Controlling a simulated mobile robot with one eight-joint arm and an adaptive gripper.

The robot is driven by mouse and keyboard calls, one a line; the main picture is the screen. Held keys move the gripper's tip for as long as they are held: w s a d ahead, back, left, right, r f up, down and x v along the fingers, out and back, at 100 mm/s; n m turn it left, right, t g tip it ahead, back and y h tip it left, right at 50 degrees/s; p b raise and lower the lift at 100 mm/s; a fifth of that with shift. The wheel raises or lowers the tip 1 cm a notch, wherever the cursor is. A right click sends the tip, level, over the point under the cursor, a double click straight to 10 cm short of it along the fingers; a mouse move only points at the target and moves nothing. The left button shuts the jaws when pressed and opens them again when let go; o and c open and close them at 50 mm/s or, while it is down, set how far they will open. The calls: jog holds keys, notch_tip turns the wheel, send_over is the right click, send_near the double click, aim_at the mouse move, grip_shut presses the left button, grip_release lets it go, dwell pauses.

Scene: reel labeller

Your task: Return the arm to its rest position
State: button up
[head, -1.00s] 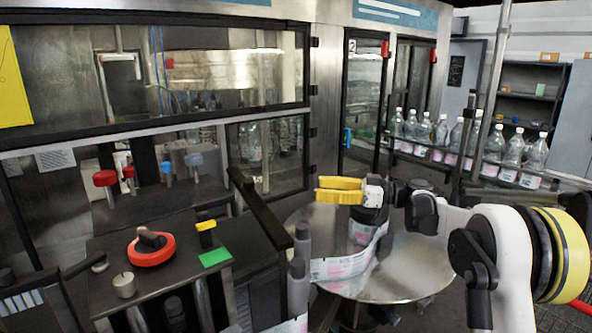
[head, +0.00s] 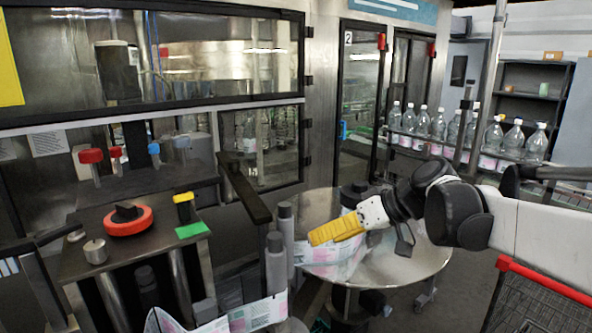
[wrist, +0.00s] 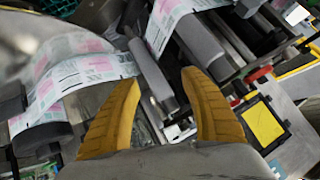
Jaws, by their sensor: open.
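My gripper (head: 337,229) has yellow fingers and reaches in from the right in the head view, in front of the round metal table (head: 405,262). In the wrist view the two yellow fingers of my gripper (wrist: 165,95) stand apart with nothing held between them. A printed label web (head: 330,258) runs below and behind the fingers in the head view. It also shows at the left of the wrist view (wrist: 75,70). My white and black arm extends to the right edge of the head view.
A dark worktop (head: 150,236) with a red ring knob (head: 128,220) stands at the left. Grey rollers (head: 276,262) stand left of my gripper. Clear bottles (head: 437,124) line a conveyor at the back right. A red-edged frame (head: 545,280) is at the lower right.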

jog(key=s+d+f+m+t+h+b, duration=0.1)
jog(key=s+d+f+m+h+b, duration=0.2)
jog(key=s+d+f, duration=0.3)
jog(key=s+d+f+m+t+h+b, duration=0.1)
jog(key=s+d+f+m+h+b, duration=0.2)
jog(key=s+f, duration=0.9)
jog(key=s+d+m+h, duration=0.1)
jog(key=s+d+h, duration=0.2)
jog(key=s, duration=0.1)
jog(key=shift+s+f, duration=0.2)
jog(key=shift+f, duration=0.15)
